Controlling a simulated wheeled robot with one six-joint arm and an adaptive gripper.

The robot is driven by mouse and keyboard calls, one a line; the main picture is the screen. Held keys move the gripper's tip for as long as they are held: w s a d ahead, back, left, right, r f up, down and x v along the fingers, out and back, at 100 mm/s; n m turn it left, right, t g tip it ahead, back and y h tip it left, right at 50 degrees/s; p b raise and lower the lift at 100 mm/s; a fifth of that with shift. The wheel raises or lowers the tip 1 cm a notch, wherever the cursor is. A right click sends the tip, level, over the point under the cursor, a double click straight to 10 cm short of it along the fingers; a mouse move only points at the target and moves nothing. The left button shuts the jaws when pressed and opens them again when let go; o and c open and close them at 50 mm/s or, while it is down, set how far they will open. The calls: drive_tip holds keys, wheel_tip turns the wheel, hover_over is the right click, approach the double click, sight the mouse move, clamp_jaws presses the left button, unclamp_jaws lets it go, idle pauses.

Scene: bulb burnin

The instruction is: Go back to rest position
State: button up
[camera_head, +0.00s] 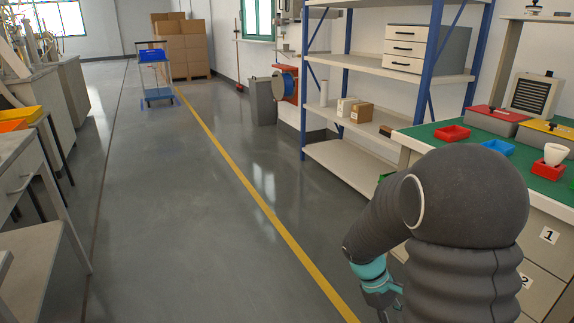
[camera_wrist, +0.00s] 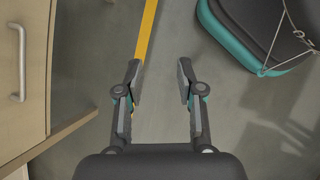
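My gripper (camera_wrist: 158,82) is in the wrist view, with its two fingers apart and nothing between them. It points down over the bare grey floor, with the yellow floor line (camera_wrist: 147,28) just beyond the left finger. In the head view my dark arm is bent downward at the lower right. Only the teal wrist part shows there, and the fingertips are cut off by the lower edge. On the green-topped workbench (camera_head: 421,133) a white bulb (camera_head: 556,153) stands in a red holder (camera_head: 547,170).
A drawer front with a handle (camera_wrist: 17,62) is close left of my gripper. A blue-posted shelf (camera_head: 345,155) stands beyond the workbench. Red (camera_head: 452,134) and blue (camera_head: 498,147) trays lie on the bench. The aisle floor (camera_head: 185,210) is clear up to a cart (camera_head: 156,75).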

drive_tip(key=s+a+r+m+t+y, duration=0.2)
drive_tip(key=s+a+r+m+t, duration=0.2)
drive_tip(key=r, duration=0.6)
drive_tip(key=s+a+r+m+t+y, duration=0.3)
drive_tip(key=s+a+r+m+t, duration=0.1)
drive_tip(key=s+r, duration=0.5)
drive_tip(key=shift+s+a+r+t, duration=0.3)
drive_tip(key=shift+a+r+t, duration=0.2)
drive_tip(key=shift+a+r, duration=0.35)
drive_tip(key=shift+d, duration=0.1)
